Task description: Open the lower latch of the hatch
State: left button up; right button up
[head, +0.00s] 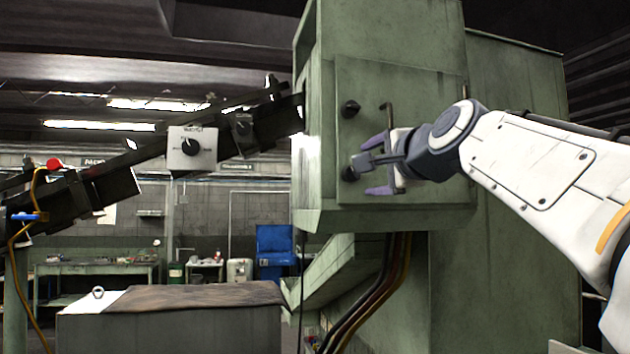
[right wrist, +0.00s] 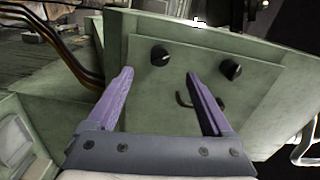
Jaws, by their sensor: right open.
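The hatch (head: 420,100) is a flat green panel on the side of a green machine housing. It looks closed. Its upper latch (head: 350,109) and lower latch (head: 350,173) are black knobs near its left edge, and a bent dark handle (head: 388,115) sits right of them. My right gripper (head: 366,168) is open, with purple fingers above and below the level of the lower latch. In the right wrist view the lower latch (right wrist: 160,55) shows just beyond and between the open fingertips (right wrist: 158,76). The upper latch (right wrist: 231,69) is outside them. The right finger partly covers the handle (right wrist: 183,99). My left gripper is not in view.
Dark hoses (head: 375,290) hang below the housing. A dark slanted rail (head: 95,190) with a grey control box (head: 192,148) lies to the left. A low grey cabinet (head: 170,325) stands at the front left. A blue bin (head: 274,248) is far back.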

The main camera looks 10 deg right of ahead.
aim_at(354, 174)
jog(key=w+n+p, duration=0.1)
jog(key=w+n, duration=0.1)
jog(key=w, duration=0.2)
jog(key=w+n+p, duration=0.2)
jog(key=w, duration=0.2)
jog(key=shift+w+a+f+p, duration=0.1)
jog(key=shift+w+a+p, duration=0.1)
jog(key=shift+p, duration=0.1)
jog(key=n+b, duration=0.3)
jog(key=n, duration=0.4)
jog(key=shift+s, duration=0.15)
